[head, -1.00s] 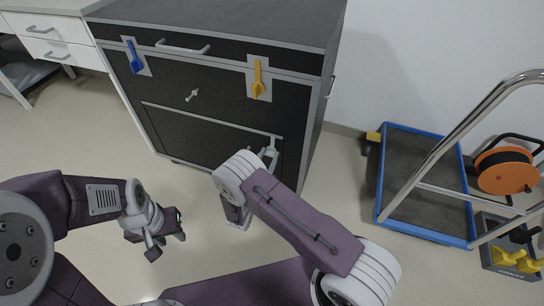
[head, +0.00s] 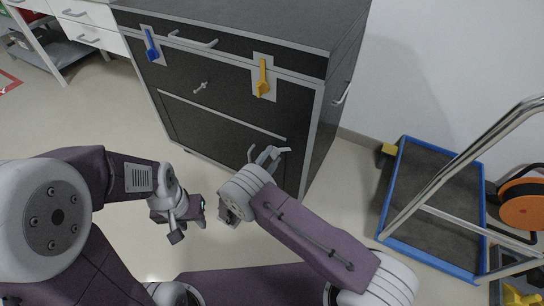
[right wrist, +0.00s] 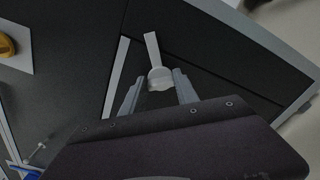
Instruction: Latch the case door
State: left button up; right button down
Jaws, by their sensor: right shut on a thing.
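The black case (head: 222,122) with grey trim stands at the centre of the head view. A blue latch (head: 152,46) and a yellow latch (head: 263,80) are on its upper front, with a small silver handle (head: 200,87) between and below them. My right gripper (head: 268,156) is at the lower right of the case front. In the right wrist view its fingers close on a pale grey turn latch (right wrist: 159,76), whose straight lever points up in that picture. My left gripper (head: 189,228) hangs empty in front of the case, its fingers apart.
A white drawer desk (head: 85,15) is at the upper left. Bare floor lies between the case and cart.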

jog(key=m, duration=0.3)
jog(key=shift+m, duration=0.3)
pick_arm(q)
jog(key=shift+r+p, duration=0.45)
jog(key=shift+r, duration=0.1)
pick_arm(e)
jog(key=shift+f+m, duration=0.1)
jog(key=shift+m, duration=1.6)
jog(key=c, duration=0.9)
grip_release()
pick_arm(q)
jog(key=shift+f, duration=0.1)
pick_arm(e)
jog(key=shift+f, duration=0.1)
